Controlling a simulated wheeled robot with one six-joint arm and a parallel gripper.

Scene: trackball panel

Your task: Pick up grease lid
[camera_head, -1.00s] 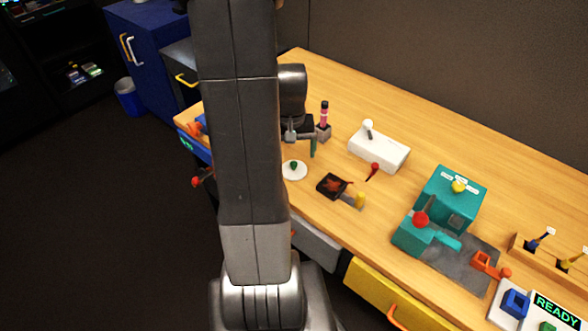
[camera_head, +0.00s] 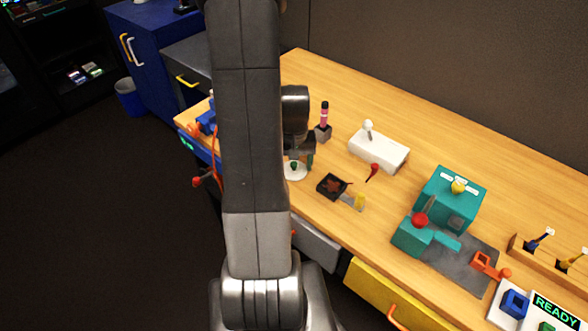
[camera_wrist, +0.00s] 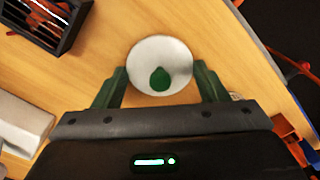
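The grease lid (camera_wrist: 147,57) is a white round disc with a green knob in the middle. In the wrist view it lies between the two green fingers of my gripper (camera_wrist: 160,88), which is open. The fingers are spread on either side of the lid's near part, and whether they touch it cannot be told. In the head view the lid (camera_head: 297,173) shows on the wooden table near its front edge, partly hidden by my gripper (camera_head: 297,161) just above it. What lies under the lid is hidden.
A black tray with red contents (camera_head: 331,186) stands just right of the lid. A white block with a knob (camera_head: 378,150) and a holder with a pink-topped tube (camera_head: 323,130) are behind. A teal machine (camera_head: 450,200) stands further right. The table's edge is close.

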